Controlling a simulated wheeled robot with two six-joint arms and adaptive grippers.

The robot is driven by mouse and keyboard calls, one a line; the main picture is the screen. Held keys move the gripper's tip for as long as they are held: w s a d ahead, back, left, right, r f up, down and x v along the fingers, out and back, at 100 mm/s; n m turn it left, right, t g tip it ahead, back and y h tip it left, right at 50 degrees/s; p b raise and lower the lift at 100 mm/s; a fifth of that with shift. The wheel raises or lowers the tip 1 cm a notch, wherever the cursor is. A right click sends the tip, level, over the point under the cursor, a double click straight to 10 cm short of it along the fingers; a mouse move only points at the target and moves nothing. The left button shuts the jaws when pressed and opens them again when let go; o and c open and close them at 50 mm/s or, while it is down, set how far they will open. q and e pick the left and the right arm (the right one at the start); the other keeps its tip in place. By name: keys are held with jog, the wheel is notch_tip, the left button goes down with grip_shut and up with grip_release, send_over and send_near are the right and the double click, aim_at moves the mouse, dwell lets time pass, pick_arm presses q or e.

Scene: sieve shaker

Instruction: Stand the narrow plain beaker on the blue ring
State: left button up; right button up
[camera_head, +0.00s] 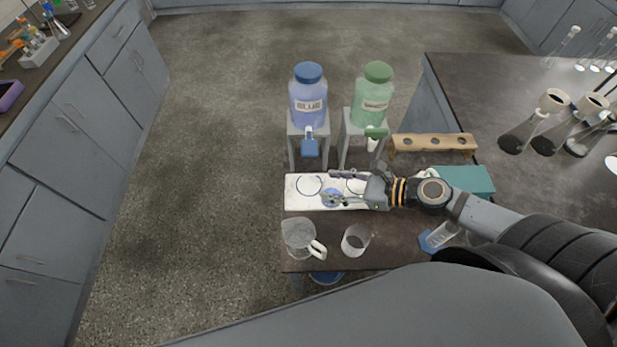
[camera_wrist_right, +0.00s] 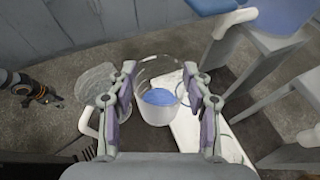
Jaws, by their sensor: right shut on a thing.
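My right gripper (camera_head: 338,188) is shut on a clear, handle-less beaker (camera_wrist_right: 158,112) above the white board (camera_head: 294,201). In the right wrist view the beaker stands between the two fingers of the gripper (camera_wrist_right: 160,72), with a blue patch inside its outline. The blue patch also shows by the fingertips in the head view; whether it is liquid or something seen through the glass, I cannot tell. A ring outline (camera_head: 309,185) lies on the board just left of the fingertips, its colour hard to tell. A second ring is partly hidden by the gripper.
A handled jug (camera_head: 299,238) and another clear beaker (camera_head: 356,241) stand near the table's front edge. Blue (camera_head: 308,98) and green (camera_head: 373,98) jars with taps stand on grey stands behind the board. A wooden rack (camera_head: 433,143) and a teal box (camera_head: 467,180) are at the right.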

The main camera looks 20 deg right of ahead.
jog(key=shift+w+a+f+b, duration=0.15)
jog(key=shift+w+f+b, duration=0.55)
jog(key=shift+f+b, duration=0.4)
jog(key=w+f+b, duration=0.1)
jog(key=w+f, duration=0.2)
jog(key=w, duration=0.1)
jog(key=w+a+f+b, duration=0.1)
jog(key=w+f+b, duration=0.1)
jog(key=w+f, duration=0.2)
jog(key=w+a+f+b, duration=0.1)
jog(key=w+f, duration=0.2)
jog(key=w, duration=0.1)
jog(key=shift+f, duration=0.3)
pick_arm(q)
notch_tip(320, 180, down, 8)
pick_arm(e)
jog(key=shift+d, duration=0.1)
pick_arm(q)
jog(key=shift+d+f+b, duration=0.1)
jog(key=shift+b, duration=0.2)
pick_arm(e)
jog(key=shift+s, duration=0.1)
jog(key=o, duration=1.3)
jog(key=shift+f, duration=0.15)
